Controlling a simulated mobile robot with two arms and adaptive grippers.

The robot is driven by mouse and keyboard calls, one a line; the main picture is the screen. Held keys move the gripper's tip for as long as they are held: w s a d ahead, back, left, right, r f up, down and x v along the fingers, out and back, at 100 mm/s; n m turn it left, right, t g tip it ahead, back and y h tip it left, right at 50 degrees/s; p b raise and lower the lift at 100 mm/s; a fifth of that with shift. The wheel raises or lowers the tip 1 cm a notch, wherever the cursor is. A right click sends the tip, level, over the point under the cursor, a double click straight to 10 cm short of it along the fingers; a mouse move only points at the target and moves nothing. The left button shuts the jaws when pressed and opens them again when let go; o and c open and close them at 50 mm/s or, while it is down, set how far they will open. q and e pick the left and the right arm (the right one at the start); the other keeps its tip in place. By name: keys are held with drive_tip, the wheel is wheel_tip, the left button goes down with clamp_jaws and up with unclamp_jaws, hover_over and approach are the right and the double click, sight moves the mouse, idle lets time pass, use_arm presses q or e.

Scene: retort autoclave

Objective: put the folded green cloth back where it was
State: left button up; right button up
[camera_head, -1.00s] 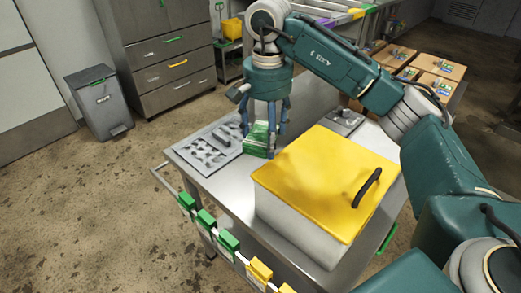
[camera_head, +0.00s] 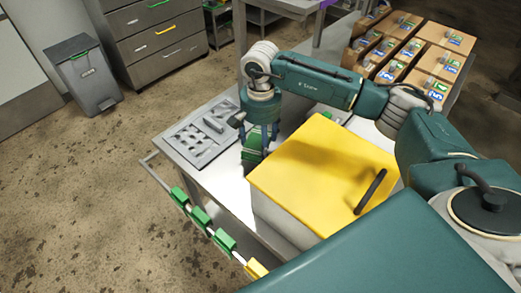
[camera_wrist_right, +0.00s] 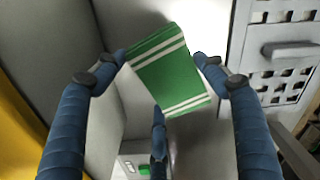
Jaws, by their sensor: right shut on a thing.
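The folded green cloth (camera_head: 252,152) with white stripes is in my right gripper (camera_head: 259,144), over the metal table (camera_head: 222,180), between the grey slotted tray and the yellow-lidded box. In the right wrist view the cloth (camera_wrist_right: 168,72) sits tilted between the blue fingers of the gripper (camera_wrist_right: 163,80), which are shut on it. The fingers partly hide the cloth in the head view. I cannot tell whether its lower edge touches the tabletop. My left gripper is not in view.
The box with a yellow lid (camera_head: 320,165) and black handle stands close to the right of the cloth. The slotted tray (camera_head: 200,140) lies to the left. Green and yellow clips (camera_head: 225,240) line the front rail. Cardboard boxes (camera_head: 425,50) stand behind.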

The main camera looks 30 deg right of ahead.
sight(260, 145)
drive_tip(key=shift+f, duration=0.25)
drive_tip(key=shift+s+a+f, duration=0.1)
drive_tip(key=shift+f, duration=0.25)
wheel_tip(260, 145, down, 4)
drive_tip(key=shift+r+p, duration=0.1)
drive_tip(key=shift+p, duration=0.5)
drive_tip(key=shift+f+b, duration=0.2)
drive_tip(key=shift+b, duration=0.1)
drive_tip(key=o, duration=0.9)
drive_tip(key=shift+r, duration=0.1)
drive_tip(key=shift+o, duration=0.6)
drive_tip(key=shift+r+p, duration=0.25)
drive_tip(key=shift+p, duration=0.05)
wheel_tip(260, 145, up, 11)
drive_tip(key=b, duration=0.4)
drive_tip(key=shift+r, duration=0.1)
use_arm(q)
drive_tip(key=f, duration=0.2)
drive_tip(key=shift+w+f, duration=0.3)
use_arm(e)
drive_tip(key=shift+r, duration=0.3)
